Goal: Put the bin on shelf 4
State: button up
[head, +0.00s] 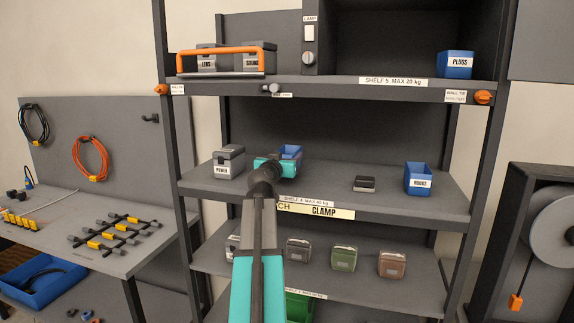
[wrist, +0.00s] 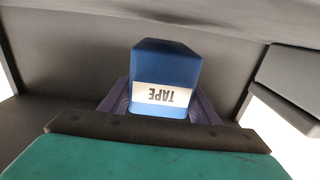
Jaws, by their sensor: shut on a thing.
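My gripper (head: 276,166) reaches into the bay of shelf 4 (head: 325,187), left of its middle. It is shut on a blue bin (head: 292,151), which shows just beyond the teal gripper body. In the wrist view the bin (wrist: 165,65) has a white TAPE label that appears upside down. My dark fingers (wrist: 162,108) lie along both its sides. The bin's underside is hidden behind my gripper in the head view, so I cannot tell whether it touches the shelf.
On shelf 4, a grey POWER case (head: 229,162) stands left of my gripper; a small dark box (head: 364,184) and a blue ROUNDS bin (head: 419,179) stand right. Shelf 5 (head: 330,85) is overhead. Posts (head: 178,140) bound the bay. Bare shelf lies between my gripper and the dark box.

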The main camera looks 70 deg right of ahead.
jog(key=shift+f+p, duration=0.45)
jog(key=shift+f, duration=0.95)
jog(key=shift+f, duration=0.15)
jog(key=o, duration=1.1)
jog(key=shift+r, duration=0.2)
jog(key=shift+a+f, duration=0.15)
jog(key=shift+a, duration=0.35)
jog(key=a+b, duration=0.1)
jog(key=a, duration=0.2)
jog(key=a+b, duration=0.1)
jog(key=a, duration=0.2)
jog(key=a+b, duration=0.1)
jog(key=a, duration=0.2)
jog(key=shift+s+a, duration=0.2)
jog(key=shift+s, duration=0.1)
jog(key=shift+a+b, duration=0.4)
jog(key=shift+a, duration=0.4)
